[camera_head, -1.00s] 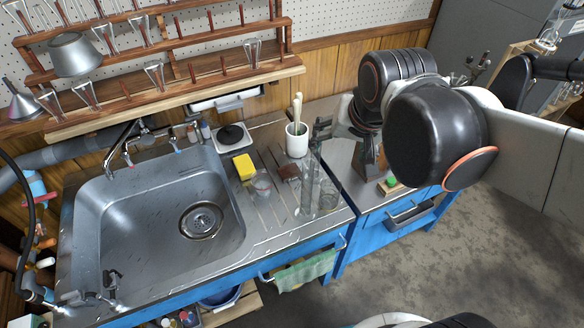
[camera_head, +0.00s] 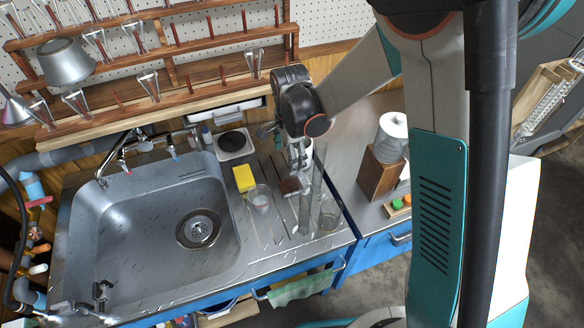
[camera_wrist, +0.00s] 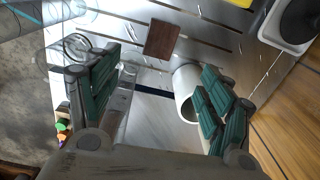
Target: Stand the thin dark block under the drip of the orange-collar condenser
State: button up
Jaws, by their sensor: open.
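The thin dark block (camera_head: 289,185) is reddish brown and lies on the ribbed drainboard right of the sink. In the wrist view the block (camera_wrist: 161,39) lies beyond the fingertips, near the top middle. My gripper (camera_head: 297,163) points down above the drainboard, close to the block and apart from it. In the wrist view my gripper (camera_wrist: 158,98) is open, with nothing held between its fingers. I cannot make out the orange-collar condenser clearly in these frames.
A white cup (camera_wrist: 187,92) stands close to the right finger. A tall glass cylinder (camera_head: 314,190) and a glass beaker (camera_head: 329,214) stand right of the block. A yellow sponge (camera_head: 244,178) and another beaker (camera_head: 260,199) stand left. The sink (camera_head: 150,225) is empty.

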notch_tip(320, 180, down, 2)
jog(key=b, duration=0.3)
send_over(290, 185)
jog(key=shift+m, duration=0.4)
jog(key=f, duration=0.8)
jog(key=shift+s+a+f, duration=0.15)
jog(key=shift+a+f, duration=0.1)
jog(key=shift+a, duration=0.05)
jog(key=shift+d+f+b, duration=0.2)
jog(key=shift+f+b, duration=0.35)
jog(key=shift+f, duration=0.8)
jog(key=shift+d+f+b, duration=0.15)
jog(key=shift+f+b, duration=0.4)
jog(key=shift+f, duration=0.8)
jog(key=c, duration=1.2)
jog(key=shift+r, duration=0.1)
jog(key=shift+c, duration=0.2)
